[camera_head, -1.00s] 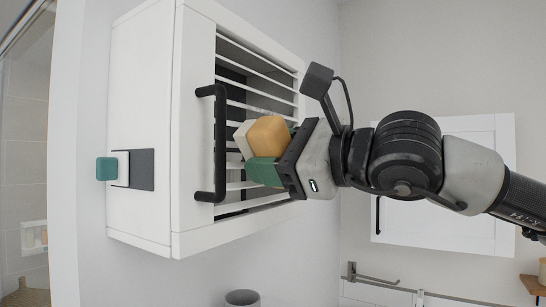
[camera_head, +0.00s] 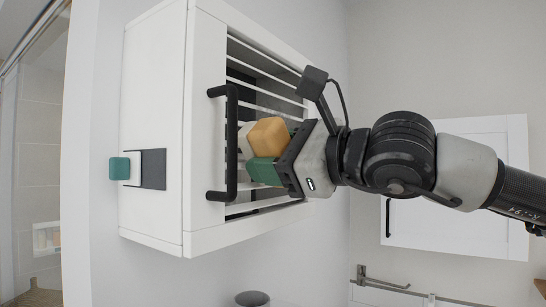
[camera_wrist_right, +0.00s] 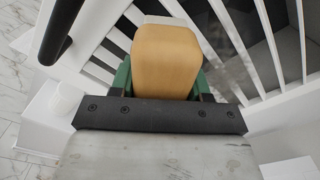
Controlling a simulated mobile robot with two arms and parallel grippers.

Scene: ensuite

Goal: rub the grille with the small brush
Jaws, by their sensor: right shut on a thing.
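The grille (camera_head: 285,204) is a set of white slats with dark gaps in the front of a white wall cabinet. My right gripper (camera_head: 265,152), with green fingers, is shut on the small brush (camera_head: 268,136), a tan block with a pale part toward the slats. The brush is at the middle of the grille, beside the black handle; whether it touches the slats I cannot tell. In the right wrist view the brush (camera_wrist_right: 166,62) sits between the green fingers, in front of the slats (camera_wrist_right: 232,40). A greyish smear shows behind the slats there. My left gripper is not in view.
A black bar handle (camera_head: 230,145) stands out from the cabinet front, close to the left of the brush. A teal block on a dark plate (camera_head: 153,168) is on the cabinet's side. A white panel door (camera_head: 465,235) and a towel rail (camera_head: 385,284) are on the back wall.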

